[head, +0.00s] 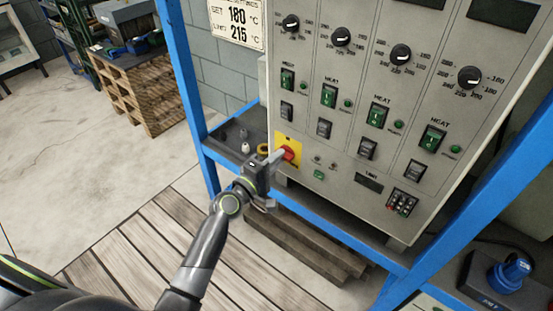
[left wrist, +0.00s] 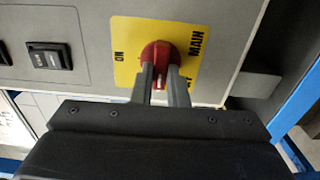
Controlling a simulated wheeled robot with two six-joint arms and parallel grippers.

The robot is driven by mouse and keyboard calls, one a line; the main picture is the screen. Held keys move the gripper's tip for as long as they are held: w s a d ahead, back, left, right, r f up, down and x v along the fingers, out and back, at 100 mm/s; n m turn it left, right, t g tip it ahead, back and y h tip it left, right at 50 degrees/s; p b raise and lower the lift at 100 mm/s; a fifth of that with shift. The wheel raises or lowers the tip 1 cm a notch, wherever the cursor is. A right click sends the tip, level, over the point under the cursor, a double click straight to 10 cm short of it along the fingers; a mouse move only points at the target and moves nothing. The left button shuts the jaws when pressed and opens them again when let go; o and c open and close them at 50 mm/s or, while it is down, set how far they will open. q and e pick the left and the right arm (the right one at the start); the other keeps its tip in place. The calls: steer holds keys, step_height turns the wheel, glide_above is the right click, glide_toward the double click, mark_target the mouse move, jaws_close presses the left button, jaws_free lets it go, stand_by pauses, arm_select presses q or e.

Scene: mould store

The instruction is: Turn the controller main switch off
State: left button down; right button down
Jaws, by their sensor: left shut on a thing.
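The main switch is a red rotary knob (head: 288,153) on a yellow plate (head: 280,140) at the lower left of the grey controller cabinet (head: 345,165). My left gripper (head: 277,157) is shut on the knob. In the left wrist view the red knob (left wrist: 157,57) has its grip between the two grey fingers (left wrist: 162,85). The yellow plate (left wrist: 128,70) there carries the words ON and MAIN, turned sideways. Other lettering on the plate is hidden behind the knob and fingers. My right gripper is not in view.
Black dials (head: 400,54) and green heat switches (head: 377,115) fill the panel above and right of the knob. A blue frame (head: 187,95) borders the cabinet. A shelf (head: 228,138) with small items lies left of the knob. Wooden slats (head: 150,240) cover the floor below.

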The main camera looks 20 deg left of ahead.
arm_select(q)
steer(key=shift+f, duration=0.1)
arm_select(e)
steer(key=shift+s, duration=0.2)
arm_select(q)
steer(key=c, duration=1.4)
jaws_free()
steer(key=shift+c, duration=0.2)
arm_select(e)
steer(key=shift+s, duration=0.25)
